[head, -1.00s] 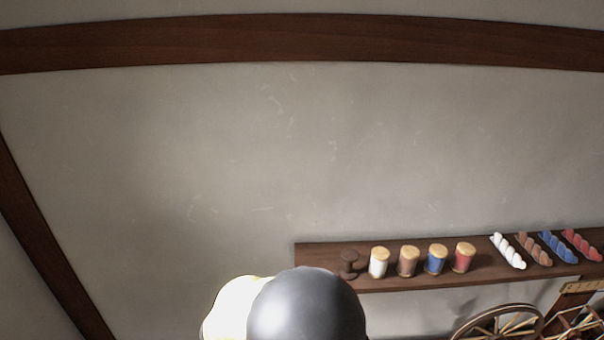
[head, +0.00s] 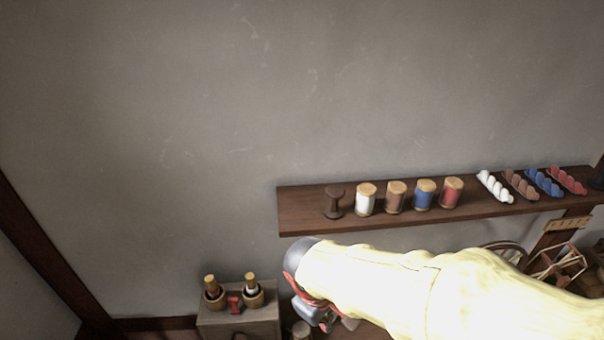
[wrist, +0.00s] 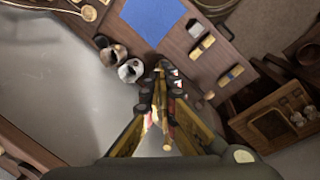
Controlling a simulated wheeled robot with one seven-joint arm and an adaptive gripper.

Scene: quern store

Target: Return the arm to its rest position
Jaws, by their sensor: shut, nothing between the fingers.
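My arm (head: 400,290) shows in the head view as a pale yellow limb reaching in from the right, below the wall shelf. A blue cloth (wrist: 153,18) lies on that table beyond the fingertips.
A shelf (head: 300,208) on the wall holds several spools and twisted skeins. A small stand (head: 240,326) at lower left bears two wooden vessels. In the wrist view, two small pots (wrist: 130,71) sit close left of the fingertips, and a wooden cabinet (wrist: 275,122) stands at right.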

